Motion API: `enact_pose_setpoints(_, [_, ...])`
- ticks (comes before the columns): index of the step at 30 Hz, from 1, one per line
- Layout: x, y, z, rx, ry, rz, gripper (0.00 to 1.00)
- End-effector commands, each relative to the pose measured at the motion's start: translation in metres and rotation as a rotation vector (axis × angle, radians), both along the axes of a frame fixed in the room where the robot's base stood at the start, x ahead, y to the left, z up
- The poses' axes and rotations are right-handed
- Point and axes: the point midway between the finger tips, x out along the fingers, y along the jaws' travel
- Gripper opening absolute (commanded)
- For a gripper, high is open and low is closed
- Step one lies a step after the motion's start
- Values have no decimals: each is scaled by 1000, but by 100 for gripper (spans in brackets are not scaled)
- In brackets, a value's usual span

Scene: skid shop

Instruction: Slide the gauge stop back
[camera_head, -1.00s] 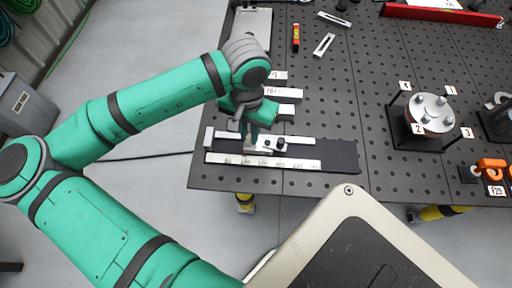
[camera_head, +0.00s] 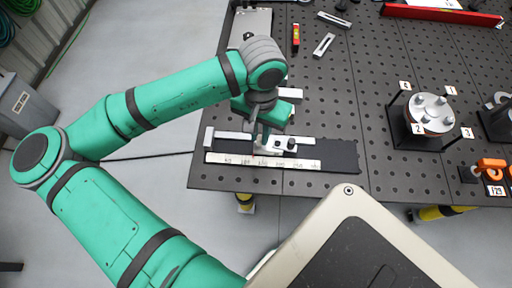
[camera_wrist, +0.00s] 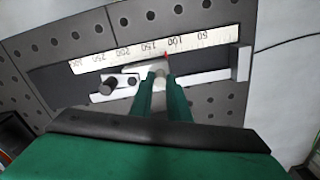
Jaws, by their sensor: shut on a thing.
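The gauge stop is a light block with a dark knob (camera_wrist: 108,87) on a pale rail, beside a white numbered scale (camera_wrist: 190,41). In the head view the stop's knob (camera_head: 291,144) shows just right of my gripper (camera_head: 262,138). In the wrist view my gripper (camera_wrist: 163,80) points down with its fingers shut on the gauge stop. A red pointer mark shows at the scale between 100 and 150. A fixed end block (camera_wrist: 243,63) closes the rail at the low-number end. The fingers hide part of the stop.
The rail lies on a dark base (camera_head: 340,155) at the front edge of a perforated black table (camera_head: 330,90). A round fixture (camera_head: 430,113) with numbered tags and orange clamps (camera_head: 490,165) stand to the right.

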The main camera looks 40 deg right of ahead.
Motion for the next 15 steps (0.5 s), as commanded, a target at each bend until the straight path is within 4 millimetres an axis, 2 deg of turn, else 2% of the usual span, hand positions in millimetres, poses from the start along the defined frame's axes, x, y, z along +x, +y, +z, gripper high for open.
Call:
enact_pose_setpoints(9, [-13,-10,0,0,2,-4,3])
enact_pose_setpoints(15, [-14,-11,0,2,2,-1,3])
